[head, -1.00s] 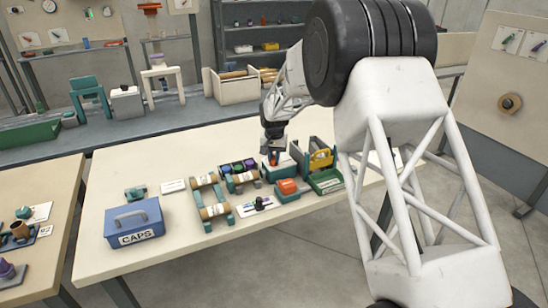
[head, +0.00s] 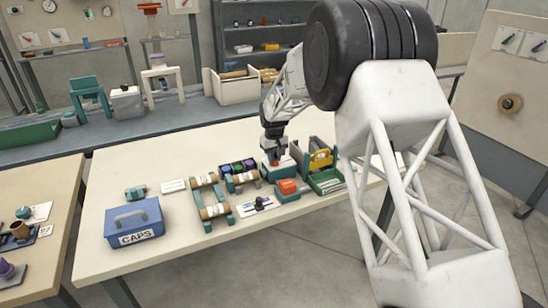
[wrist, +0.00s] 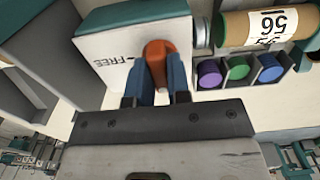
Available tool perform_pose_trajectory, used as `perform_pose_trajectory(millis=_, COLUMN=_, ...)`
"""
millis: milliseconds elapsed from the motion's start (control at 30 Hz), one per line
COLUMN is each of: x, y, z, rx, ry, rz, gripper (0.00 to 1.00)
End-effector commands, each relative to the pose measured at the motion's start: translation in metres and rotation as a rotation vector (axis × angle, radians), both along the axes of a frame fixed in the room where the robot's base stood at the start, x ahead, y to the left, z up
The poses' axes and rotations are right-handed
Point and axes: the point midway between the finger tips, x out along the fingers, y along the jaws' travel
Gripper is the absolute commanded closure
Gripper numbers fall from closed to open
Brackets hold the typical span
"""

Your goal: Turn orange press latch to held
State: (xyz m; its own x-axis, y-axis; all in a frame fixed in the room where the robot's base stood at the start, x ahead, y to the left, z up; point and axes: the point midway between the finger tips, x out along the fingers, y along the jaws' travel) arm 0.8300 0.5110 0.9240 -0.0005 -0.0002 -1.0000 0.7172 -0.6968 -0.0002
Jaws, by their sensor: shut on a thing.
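The orange press latch (wrist: 158,54) sits on a white and teal press block (wrist: 115,48) marked FREE, with a small pointer mark by the word. In the wrist view my gripper (wrist: 160,68) has its blue fingers on both sides of the latch and is shut on it. In the head view my gripper (head: 275,154) reaches down from above onto the press block at the back right of the table. The fingers and arm hide part of the latch there. No HELD label shows.
Purple, green and blue caps (wrist: 238,68) stand in a divided holder close beside the press, below a labelled roll (wrist: 265,27). In the head view an orange-topped teal block (head: 287,187) and a yellow-handled green tray (head: 323,171) are near.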

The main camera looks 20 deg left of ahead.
Motion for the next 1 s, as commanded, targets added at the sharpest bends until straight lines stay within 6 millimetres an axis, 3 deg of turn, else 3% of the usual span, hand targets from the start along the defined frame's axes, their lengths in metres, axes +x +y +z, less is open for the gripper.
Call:
perform_pose_trajectory(millis=300, x=0.000, y=0.000, z=0.001, rx=0.000, ry=-0.001, rz=0.002, gripper=1.00)
perform_pose_trajectory(millis=333, x=0.000, y=0.000, z=0.001, rx=0.000, ry=-0.001, rz=0.002, gripper=0.80)
perform_pose_trajectory(millis=500, x=0.000, y=0.000, z=0.000, rx=0.001, ry=-0.001, rz=0.001, gripper=0.57)
perform_pose_trajectory(millis=1000, x=0.000, y=0.000, z=0.011, rx=0.001, ry=-0.001, rz=0.001, gripper=0.57)
